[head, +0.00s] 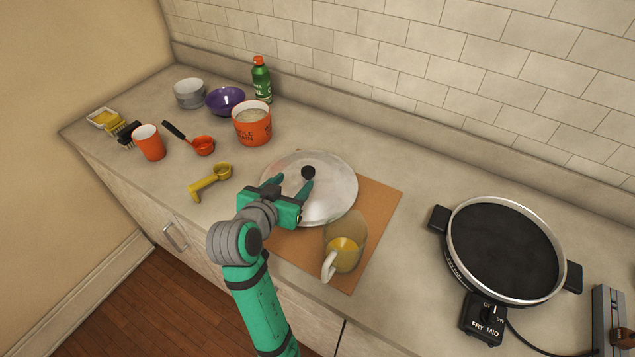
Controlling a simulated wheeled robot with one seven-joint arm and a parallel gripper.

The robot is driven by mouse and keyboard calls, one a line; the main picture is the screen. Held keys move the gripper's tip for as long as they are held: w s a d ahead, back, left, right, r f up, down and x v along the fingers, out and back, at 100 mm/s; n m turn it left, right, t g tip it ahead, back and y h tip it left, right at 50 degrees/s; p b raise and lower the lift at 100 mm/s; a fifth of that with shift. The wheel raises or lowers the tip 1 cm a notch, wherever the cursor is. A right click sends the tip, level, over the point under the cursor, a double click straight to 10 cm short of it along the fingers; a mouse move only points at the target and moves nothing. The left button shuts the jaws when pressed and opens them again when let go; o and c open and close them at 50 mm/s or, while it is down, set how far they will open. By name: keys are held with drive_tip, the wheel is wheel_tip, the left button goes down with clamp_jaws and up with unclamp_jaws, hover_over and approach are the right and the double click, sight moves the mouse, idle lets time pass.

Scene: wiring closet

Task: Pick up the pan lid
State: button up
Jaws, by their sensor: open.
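The pan lid (329,196) is a round, clear-grey disc with a black knob (308,172) at its middle. It lies on the counter, partly over a brown board (378,207). My green gripper (290,184) is open, with its two fingers pointing at the knob from the front left. The fingertips are close to the knob, one on the left and one on the right below it. I cannot tell whether they touch it. My gripper and wrist hide the lid's front left part.
A glass mug (344,254) with yellow liquid stands on the board, close to the lid's front edge. An electric skillet (503,251) is at right. An orange tub (252,126), a yellow scoop (210,181), an orange scoop (203,146) and a green bottle (261,80) stand or lie at left.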

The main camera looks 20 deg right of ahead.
sight(308, 171)
drive_tip(key=x, duration=1)
drive_tip(key=shift+d+f, duration=0.1)
drive_tip(key=shift+d, duration=0.3)
clamp_jaws()
